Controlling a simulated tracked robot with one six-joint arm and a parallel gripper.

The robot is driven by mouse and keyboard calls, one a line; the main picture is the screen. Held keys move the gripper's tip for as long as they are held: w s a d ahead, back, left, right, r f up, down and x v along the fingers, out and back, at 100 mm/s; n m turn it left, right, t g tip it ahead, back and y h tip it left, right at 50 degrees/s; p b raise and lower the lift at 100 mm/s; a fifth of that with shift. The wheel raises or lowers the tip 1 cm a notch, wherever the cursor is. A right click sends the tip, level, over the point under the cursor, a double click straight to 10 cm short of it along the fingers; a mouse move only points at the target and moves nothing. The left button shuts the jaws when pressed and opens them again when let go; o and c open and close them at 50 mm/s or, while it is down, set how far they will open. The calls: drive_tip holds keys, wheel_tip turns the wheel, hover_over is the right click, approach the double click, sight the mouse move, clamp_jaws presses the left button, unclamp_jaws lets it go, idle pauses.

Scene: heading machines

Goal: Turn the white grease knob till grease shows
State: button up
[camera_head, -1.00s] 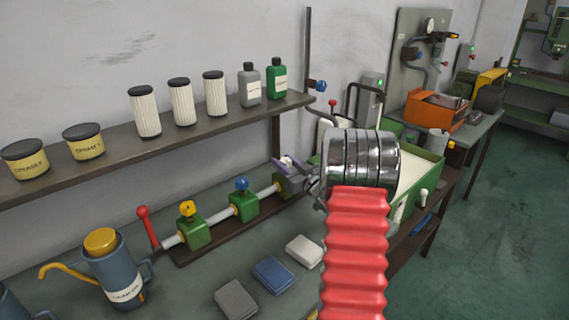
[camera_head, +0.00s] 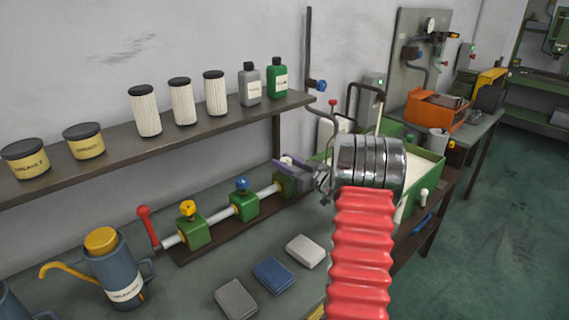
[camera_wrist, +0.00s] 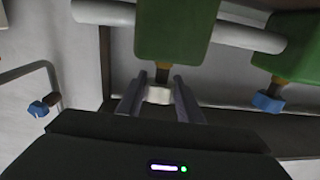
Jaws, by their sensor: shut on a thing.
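The white grease knob (camera_wrist: 159,95) shows in the wrist view between the two fingers of my gripper (camera_wrist: 158,98). It sits on a brass stem under a green block (camera_wrist: 175,30), which is on a white pipe. My gripper is shut on the knob. In the head view my gripper (camera_head: 290,165) is at the right end of the pipe rail, and the fingers and wrist hide the knob there. No grease can be made out in either view.
Beside it on the rail are a block with a blue knob (camera_head: 242,184) and one with a yellow knob (camera_head: 187,208). A red lever (camera_head: 147,227) stands at the rail's left end. Folded cloths (camera_head: 272,275) and an oil can (camera_head: 115,270) are on the bench. A shelf (camera_head: 200,135) runs above.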

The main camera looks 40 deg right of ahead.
drive_tip(key=o, duration=1)
drive_tip(key=shift+s, duration=0.15)
drive_tip(key=s, duration=0.9)
drive_tip(key=s+d, duration=0.1)
drive_tip(key=s, duration=0.3)
drive_tip(key=shift+s+d, duration=0.1)
drive_tip(key=shift+s, duration=0.1)
